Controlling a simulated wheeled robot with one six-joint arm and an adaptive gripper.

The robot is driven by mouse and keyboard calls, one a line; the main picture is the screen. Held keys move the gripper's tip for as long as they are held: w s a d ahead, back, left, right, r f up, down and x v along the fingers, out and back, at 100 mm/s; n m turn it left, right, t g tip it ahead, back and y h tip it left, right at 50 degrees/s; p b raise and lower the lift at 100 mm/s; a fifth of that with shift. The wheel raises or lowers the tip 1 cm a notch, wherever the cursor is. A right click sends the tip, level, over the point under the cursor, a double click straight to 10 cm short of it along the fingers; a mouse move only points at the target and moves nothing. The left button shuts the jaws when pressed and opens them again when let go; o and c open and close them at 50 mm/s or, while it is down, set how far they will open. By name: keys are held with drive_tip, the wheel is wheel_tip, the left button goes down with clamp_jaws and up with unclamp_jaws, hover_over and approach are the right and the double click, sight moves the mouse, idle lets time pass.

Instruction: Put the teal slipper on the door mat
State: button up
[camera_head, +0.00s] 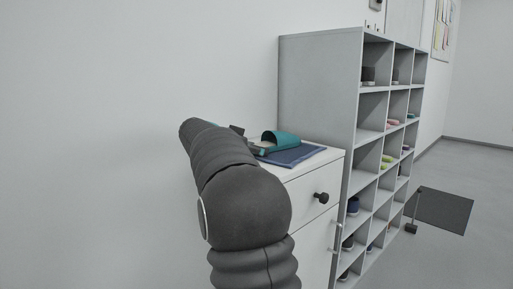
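The teal slipper (283,139) lies on a flat dark blue cloth or mat (295,156) on top of a low white cabinet. Its rounded toe part faces up, and its left end is partly hidden by my arm. A dark grey mat (447,208), which looks like the door mat, lies flat on the floor at the right, beyond the shelf unit. My gripper (250,140) is mostly hidden behind my dark arm; only small dark parts show just left of the slipper. I cannot tell whether its fingers touch the slipper or are open.
The white cabinet (315,194) has a dark round knob. A tall grey shelf unit (318,85) with shoes in its compartments stands right behind it. A thin post with a dark foot (411,228) stands at the floor mat's left edge. Open floor lies at the right.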

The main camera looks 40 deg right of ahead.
drive_tip(key=shift+w+a+f, duration=0.2)
drive_tip(key=shift+f, duration=0.4)
drive_tip(key=shift+r+b, duration=0.3)
drive_tip(key=r+p+v, duration=0.1)
drive_tip(key=p+v, duration=0.1)
drive_tip(key=v, duration=1)
drive_tip(key=shift+r, duration=0.25)
drive_tip(key=shift+d+r, duration=0.1)
